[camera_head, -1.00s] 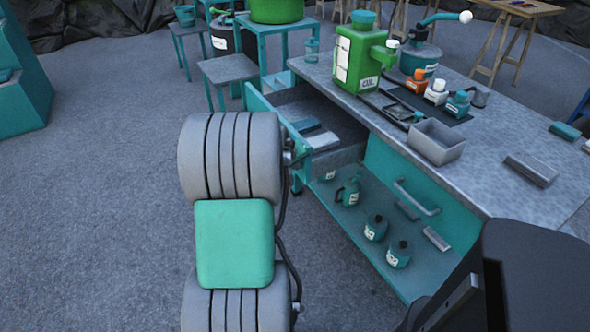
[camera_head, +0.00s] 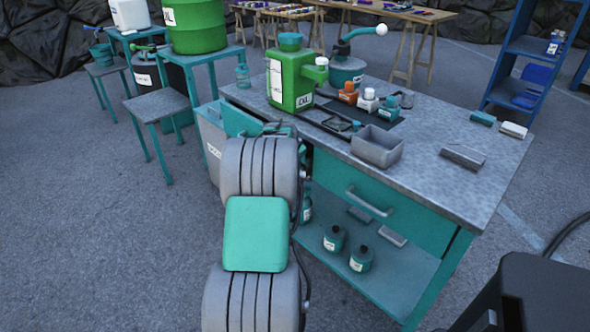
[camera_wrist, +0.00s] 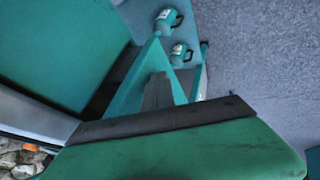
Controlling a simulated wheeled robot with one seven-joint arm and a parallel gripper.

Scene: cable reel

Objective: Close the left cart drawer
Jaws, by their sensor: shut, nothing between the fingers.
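The cart (camera_head: 455,190) has a grey speckled top and teal sides. Its left drawer (camera_head: 237,118) shows as a teal part jutting out at the cart's left end, so it stands at least partly open. My arm hides much of it, and how far out it stands is not clear. My gripper is behind my arm in the head view. In the wrist view my gripper (camera_wrist: 157,88) is shut and empty, close to teal cart parts; contact cannot be told. The right drawer (camera_head: 345,185) is shut, its grey handle (camera_head: 370,201) facing me.
A green can (camera_head: 290,82), small bottles and a grey tray (camera_head: 377,146) stand on the cart top. Teal bottles (camera_head: 361,259) stand on the lower shelf. A pale labelled panel (camera_head: 210,145) is left of the drawer. Stools (camera_head: 157,104) stand behind left. Floor at left is clear.

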